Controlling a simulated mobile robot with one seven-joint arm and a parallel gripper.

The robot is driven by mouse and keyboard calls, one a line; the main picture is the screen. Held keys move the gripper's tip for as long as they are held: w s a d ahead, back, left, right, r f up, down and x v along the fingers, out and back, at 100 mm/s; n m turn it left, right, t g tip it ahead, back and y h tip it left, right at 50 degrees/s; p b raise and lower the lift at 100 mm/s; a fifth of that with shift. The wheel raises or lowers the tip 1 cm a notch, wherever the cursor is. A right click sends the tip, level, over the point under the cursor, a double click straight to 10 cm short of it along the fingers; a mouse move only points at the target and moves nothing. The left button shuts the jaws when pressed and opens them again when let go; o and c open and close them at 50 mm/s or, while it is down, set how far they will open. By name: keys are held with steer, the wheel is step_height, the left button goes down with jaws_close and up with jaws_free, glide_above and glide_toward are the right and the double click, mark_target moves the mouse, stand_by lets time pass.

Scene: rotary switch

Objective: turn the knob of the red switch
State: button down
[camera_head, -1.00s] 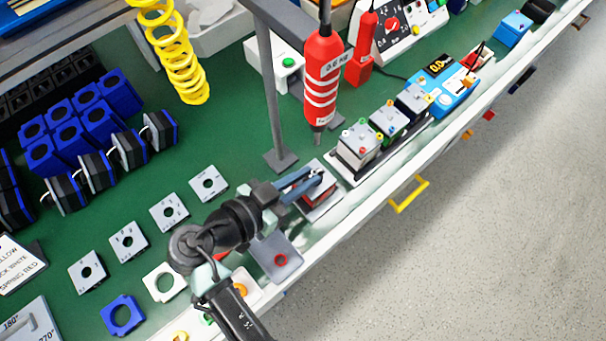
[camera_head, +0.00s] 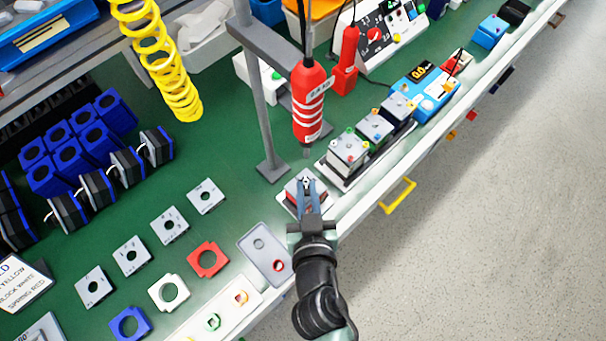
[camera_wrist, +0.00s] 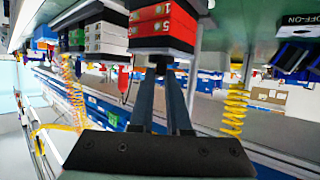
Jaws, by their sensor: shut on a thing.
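The red switch (camera_head: 290,198) sits on the bench near its front edge, with a grey top plate over a red body. It also shows in the wrist view as stacked red blocks with white markings (camera_wrist: 163,25), at the top and upside down. My gripper (camera_head: 307,184) reaches to the top of the switch from the near side, its blue-grey fingers pointing away from me. In the wrist view the fingers (camera_wrist: 163,75) are shut on the switch's dark knob. The fingers hide most of the knob, so its pointing direction cannot be read.
A red hanging screwdriver (camera_head: 308,100) hangs just behind my gripper, beside a grey post (camera_head: 262,110). A row of other switches (camera_head: 348,152) stands close on the right. A grey tray (camera_head: 262,262) lies to the left. Loose square plates lie farther left.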

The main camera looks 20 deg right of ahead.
steer(key=n+y+p, duration=0.2)
steer(key=d+n+y+p, duration=0.1)
steer(key=y+p, duration=0.1)
steer(key=shift+s+r+n+t, duration=0.1)
steer(key=shift+r+n+t, duration=0.1)
steer(key=shift+n+t, duration=0.15)
steer(key=n+y, duration=0.1)
steer(key=n+y+p, duration=0.1)
steer(key=y, duration=0.1)
steer(key=shift+d+f+n, duration=0.2)
steer(key=shift+d+n, duration=0.05)
steer(key=shift+d, duration=0.05)
steer(key=shift+d+n+y, duration=0.15)
steer(key=shift+n+y, duration=0.45)
steer(key=shift+y, duration=0.2)
steer(key=shift+n+g+y, duration=0.3)
steer(key=shift+g, duration=0.15)
steer(key=c, duration=0.9)
jaws_free()
steer(key=shift+f, duration=0.1)
